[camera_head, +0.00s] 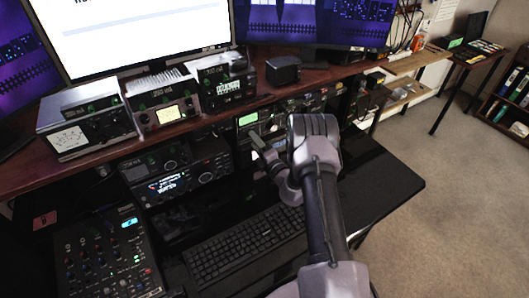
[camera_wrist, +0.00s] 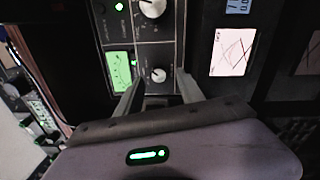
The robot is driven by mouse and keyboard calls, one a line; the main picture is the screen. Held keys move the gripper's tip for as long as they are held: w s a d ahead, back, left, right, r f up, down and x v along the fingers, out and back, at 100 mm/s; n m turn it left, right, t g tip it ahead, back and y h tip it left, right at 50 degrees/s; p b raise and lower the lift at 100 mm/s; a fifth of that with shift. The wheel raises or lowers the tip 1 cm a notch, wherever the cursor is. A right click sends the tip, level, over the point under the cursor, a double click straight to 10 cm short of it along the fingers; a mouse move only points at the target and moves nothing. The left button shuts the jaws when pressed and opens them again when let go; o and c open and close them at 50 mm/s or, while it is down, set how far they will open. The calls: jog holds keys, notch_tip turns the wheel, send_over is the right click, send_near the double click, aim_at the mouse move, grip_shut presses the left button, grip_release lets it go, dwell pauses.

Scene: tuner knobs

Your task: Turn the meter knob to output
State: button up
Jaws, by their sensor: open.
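In the wrist view, a dark tuner panel (camera_wrist: 172,52) carries a large silver knob (camera_wrist: 152,8) at the top edge and a smaller silver knob (camera_wrist: 158,75) below it. A green-lit meter (camera_wrist: 120,68) is left of the small knob. The labels are too small to read, so I cannot tell where either knob points. My gripper (camera_wrist: 157,92) is open and empty, its two fingers pointing at the panel on either side of the small knob in the picture. Contact is not visible. In the head view my gripper (camera_head: 264,150) is before the green-lit meter (camera_head: 248,119); my arm hides part of the equipment.
A white crossed-needle meter (camera_wrist: 233,52) is right of the panel in the wrist view. In the head view, radios (camera_head: 180,178) stand left of my gripper, under a wooden shelf (camera_head: 200,120). A keyboard (camera_head: 245,245) and a mixer (camera_head: 105,255) are below. Open floor lies right.

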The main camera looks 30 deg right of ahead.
jog(key=s+p, duration=0.2)
jog(key=s, duration=1.4)
jog(key=shift+d+f, duration=0.3)
jog(key=shift+d, duration=0.05)
